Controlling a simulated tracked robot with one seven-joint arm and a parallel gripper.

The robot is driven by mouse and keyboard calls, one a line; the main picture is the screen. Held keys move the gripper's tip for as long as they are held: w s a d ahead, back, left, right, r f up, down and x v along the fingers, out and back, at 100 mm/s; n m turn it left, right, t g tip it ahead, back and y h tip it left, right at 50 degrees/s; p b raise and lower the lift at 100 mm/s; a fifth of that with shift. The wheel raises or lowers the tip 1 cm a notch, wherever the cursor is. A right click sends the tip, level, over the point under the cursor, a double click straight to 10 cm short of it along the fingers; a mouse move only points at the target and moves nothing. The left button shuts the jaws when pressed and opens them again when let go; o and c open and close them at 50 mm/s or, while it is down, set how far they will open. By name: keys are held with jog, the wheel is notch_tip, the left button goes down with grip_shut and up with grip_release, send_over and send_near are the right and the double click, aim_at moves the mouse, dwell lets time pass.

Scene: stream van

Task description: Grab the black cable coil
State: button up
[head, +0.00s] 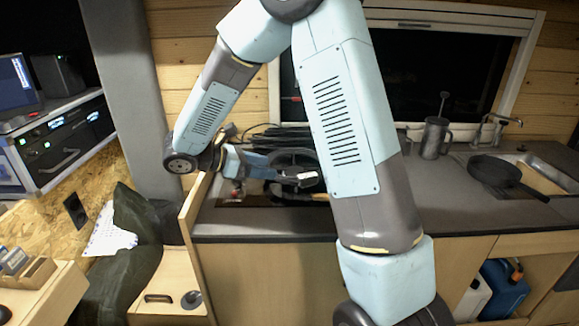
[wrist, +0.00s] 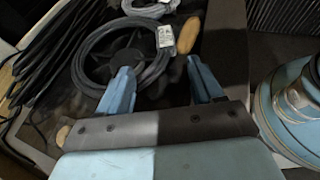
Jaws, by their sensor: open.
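A dark, near-black cable coil (wrist: 84,52) with a white tag lies in the wrist view, beyond and partly between my fingers. My gripper (wrist: 160,68) is open, its two blue fingers apart, with the left fingertip overlapping the coil's near side in the picture. I cannot tell whether it touches. A looser bundle of black cable (wrist: 52,48) lies to the left.
A paler grey coil (wrist: 150,8) lies beyond the dark one, near a wooden handle (wrist: 189,32). In the head view a pan (head: 493,170) and a metal jug (head: 434,138) stand to the right on the counter (head: 270,225). A wooden panel edge (head: 190,213) rises at the left.

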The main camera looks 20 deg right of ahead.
aim_at(307, 174)
jog(key=x, duration=1.2)
jog(key=shift+s+d+f, duration=0.15)
jog(key=shift+d, duration=0.15)
jog(key=shift+c, duration=0.2)
grip_shut()
